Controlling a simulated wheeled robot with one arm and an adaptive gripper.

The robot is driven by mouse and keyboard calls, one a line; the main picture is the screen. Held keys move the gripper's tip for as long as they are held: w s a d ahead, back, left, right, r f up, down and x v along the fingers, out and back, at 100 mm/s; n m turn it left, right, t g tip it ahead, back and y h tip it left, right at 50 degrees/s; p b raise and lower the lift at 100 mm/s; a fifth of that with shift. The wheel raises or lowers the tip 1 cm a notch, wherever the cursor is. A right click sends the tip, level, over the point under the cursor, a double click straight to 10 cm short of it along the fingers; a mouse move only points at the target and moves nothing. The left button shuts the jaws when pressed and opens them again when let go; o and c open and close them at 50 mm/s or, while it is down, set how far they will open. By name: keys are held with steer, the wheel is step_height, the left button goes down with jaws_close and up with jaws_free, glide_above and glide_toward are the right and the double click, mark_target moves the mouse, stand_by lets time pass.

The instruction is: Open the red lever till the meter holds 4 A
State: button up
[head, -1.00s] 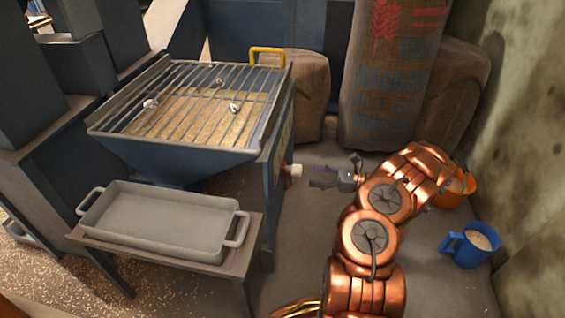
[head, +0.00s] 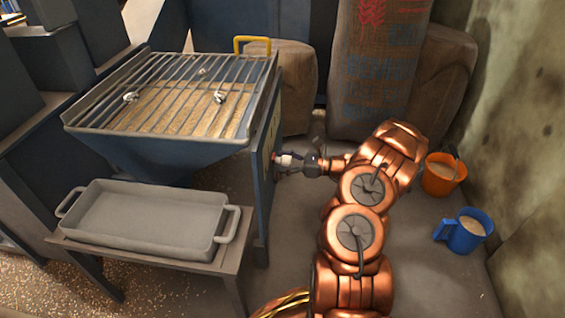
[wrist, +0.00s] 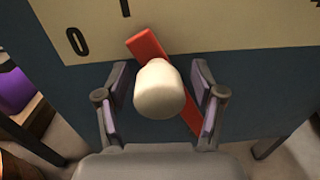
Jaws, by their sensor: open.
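The red lever (wrist: 147,47) is on the dark blue side panel in the wrist view, a slanted red bar with a rounded cream knob (wrist: 158,90) in front of it. Its knob also shows in the head view (head: 285,160) on the right side of the hopper. My gripper (wrist: 158,105) is open, with one finger on each side of the knob; I cannot tell whether either touches it. A pale scale plate (wrist: 200,30) behind the lever shows a 0 and part of another mark. The ammeter cannot be made out in these frames.
The blue hopper (head: 160,150) has a grate with small shiny pieces on it. A grey tray (head: 140,250) stands on a low table in front. Sacks (head: 375,80) stand behind. An orange bucket (head: 440,180) and blue jug (head: 466,235) are on the floor at right.

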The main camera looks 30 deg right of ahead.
jaws_close()
stand_by(0.5)
